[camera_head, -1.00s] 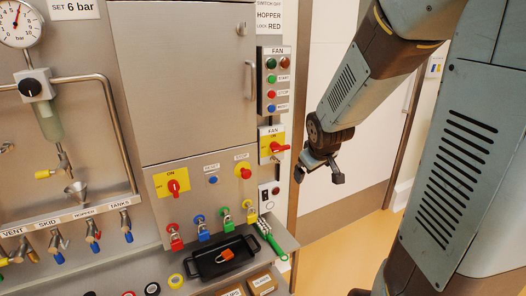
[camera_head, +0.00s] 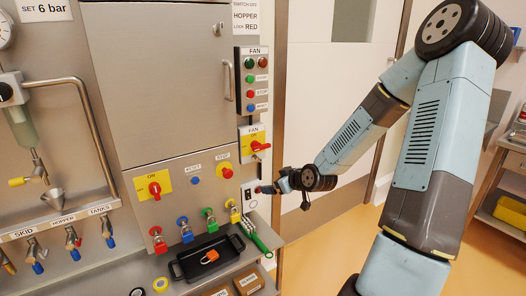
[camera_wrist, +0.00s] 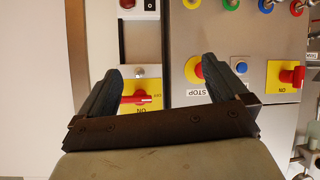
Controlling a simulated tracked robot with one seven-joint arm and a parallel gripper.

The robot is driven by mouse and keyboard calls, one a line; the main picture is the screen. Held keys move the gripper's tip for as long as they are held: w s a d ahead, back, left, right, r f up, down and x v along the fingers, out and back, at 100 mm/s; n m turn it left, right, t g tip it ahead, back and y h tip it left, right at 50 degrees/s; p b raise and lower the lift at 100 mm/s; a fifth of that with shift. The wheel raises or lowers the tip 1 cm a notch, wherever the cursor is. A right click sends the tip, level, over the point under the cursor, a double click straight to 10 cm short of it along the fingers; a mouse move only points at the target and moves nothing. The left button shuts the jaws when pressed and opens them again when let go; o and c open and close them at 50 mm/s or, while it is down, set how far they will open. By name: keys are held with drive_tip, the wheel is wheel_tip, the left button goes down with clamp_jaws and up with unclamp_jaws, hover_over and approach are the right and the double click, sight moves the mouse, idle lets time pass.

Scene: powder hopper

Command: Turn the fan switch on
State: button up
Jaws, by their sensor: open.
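The fan switch (camera_head: 253,138) is a yellow plate with a red handle (camera_head: 261,147) on the narrow right-hand panel, under the FAN label. Its handle lies roughly sideways. In the wrist view, which is upside down, the yellow plate and red handle (camera_wrist: 146,98) show between my fingers, closer to the left finger. My gripper (camera_head: 268,188) is in front of the panel just below the fan switch in the head view. In the wrist view my gripper (camera_wrist: 164,74) is open and empty. I cannot tell its exact distance from the handle.
A small rocker switch panel (camera_head: 250,196) is below the fan switch. Fan push buttons (camera_head: 251,78) are above it. A black tray (camera_head: 190,270) sits on the shelf. Floor space is free at right.

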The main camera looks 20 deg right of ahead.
drive_tip(key=w+t+y, duration=0.1)
drive_tip(key=t, duration=0.1)
drive_tip(key=m+t, duration=0.3)
drive_tip(key=t, duration=0.2)
approach(263, 147)
drive_tip(key=x, duration=0.8)
drive_tip(key=shift+w, duration=0.15)
